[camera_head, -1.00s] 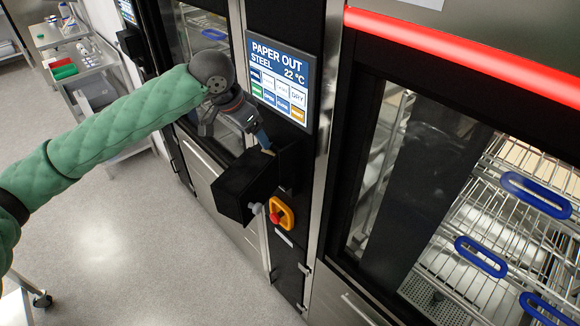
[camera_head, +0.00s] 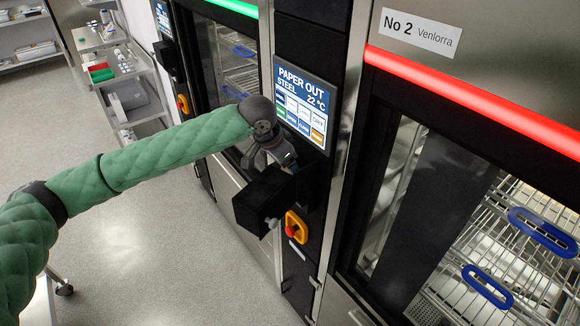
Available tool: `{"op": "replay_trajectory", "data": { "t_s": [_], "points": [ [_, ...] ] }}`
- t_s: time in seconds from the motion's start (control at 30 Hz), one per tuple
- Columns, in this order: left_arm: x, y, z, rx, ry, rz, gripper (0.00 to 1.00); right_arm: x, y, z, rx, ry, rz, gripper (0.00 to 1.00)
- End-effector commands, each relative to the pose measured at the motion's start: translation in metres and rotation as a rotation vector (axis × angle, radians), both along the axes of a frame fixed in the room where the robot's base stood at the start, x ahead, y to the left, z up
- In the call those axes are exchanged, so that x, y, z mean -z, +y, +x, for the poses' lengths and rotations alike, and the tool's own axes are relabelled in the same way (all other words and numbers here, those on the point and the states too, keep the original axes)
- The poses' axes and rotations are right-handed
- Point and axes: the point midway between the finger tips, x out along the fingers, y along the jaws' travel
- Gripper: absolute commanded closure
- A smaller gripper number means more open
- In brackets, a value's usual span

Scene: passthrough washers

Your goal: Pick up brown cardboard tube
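My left arm comes in from the left in a green quilted sleeve. My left gripper (camera_head: 272,156) is at the top of the black box (camera_head: 262,200) that juts out below the screen. Its fingertips are hidden at the box, so I cannot tell whether they are open or shut. I cannot make out the brown cardboard tube in this view; the box and my gripper may hide it. The screen (camera_head: 305,103) above reads "PAPER OUT", "STEEL" and "22 °C". My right gripper is not in view.
An orange and red stop knob (camera_head: 296,228) sits just below the box. A washer with a red light bar (camera_head: 470,98) and wire racks (camera_head: 500,240) stands at the right, labelled No 2. A steel cart (camera_head: 135,88) is at the back left. The grey floor is open.

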Motion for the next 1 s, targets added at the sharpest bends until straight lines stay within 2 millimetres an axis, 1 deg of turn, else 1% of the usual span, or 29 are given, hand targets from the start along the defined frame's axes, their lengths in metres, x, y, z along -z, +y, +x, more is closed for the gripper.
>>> {"op": "replay_trajectory", "data": {
  "t_s": [0.03, 0.13, 0.3, 0.47, 0.5, 0.57, 0.6, 0.67, 0.73, 1.0],
  "points": [
    [0.002, -0.002, 0.001, 0.0, 0.004, 0.001, 0.23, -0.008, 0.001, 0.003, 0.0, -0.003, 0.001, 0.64],
    [0.013, -0.005, 0.003, 0.001, 0.003, 0.001, 0.23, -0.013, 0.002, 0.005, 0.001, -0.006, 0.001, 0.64],
    [0.02, -0.007, 0.004, 0.0, 0.001, 0.0, 0.23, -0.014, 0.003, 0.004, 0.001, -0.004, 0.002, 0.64],
    [0.021, -0.007, 0.004, 0.0, 0.001, -0.001, 0.23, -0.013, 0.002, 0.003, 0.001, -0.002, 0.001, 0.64],
    [0.021, -0.007, 0.004, 0.0, 0.001, 0.0, 0.25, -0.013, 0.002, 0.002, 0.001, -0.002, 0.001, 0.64],
    [0.02, -0.007, 0.004, 0.0, 0.001, 0.0, 0.36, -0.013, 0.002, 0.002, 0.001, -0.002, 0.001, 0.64],
    [0.02, -0.007, 0.004, 0.0, 0.001, 0.0, 0.44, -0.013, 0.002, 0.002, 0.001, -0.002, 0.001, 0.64],
    [0.02, -0.007, 0.004, 0.0, 0.001, 0.0, 0.56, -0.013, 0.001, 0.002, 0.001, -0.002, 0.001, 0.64],
    [0.02, -0.007, 0.004, 0.0, 0.001, 0.0, 0.7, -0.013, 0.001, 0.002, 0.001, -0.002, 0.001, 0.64],
    [0.02, -0.007, 0.004, 0.0, 0.001, 0.0, 0.7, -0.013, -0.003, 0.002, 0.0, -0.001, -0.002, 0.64]
  ]
}}
